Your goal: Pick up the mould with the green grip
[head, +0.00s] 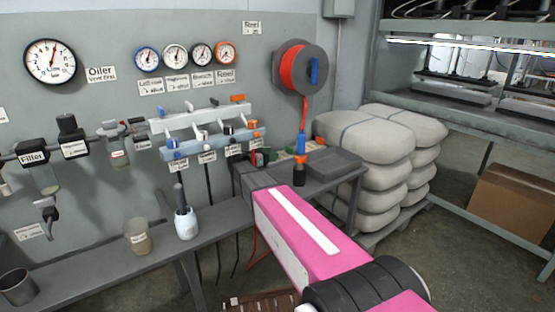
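Small blocks with coloured parts stand close together on the grey bench (218,222), just beyond the end of my arm. A green part (289,150) shows among them, next to an orange-red one (308,146); they are too small for me to tell the mould's shape. Another dark green piece (258,157) shows to their left. My pink arm reaches in from the lower right. My dark gripper (250,175) is at its far end, low over the bench, in front of and left of these blocks. Its fingers are not clear, and it partly hides the bench there.
A red hose hangs from a reel (299,67) to a blue-and-orange fitting (300,160) by the blocks. A grey box (334,166) sits to the right. A white jar (186,223), a beaker (138,236) and a metal cup (18,287) stand on the left bench. Sacks (375,150) are stacked right.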

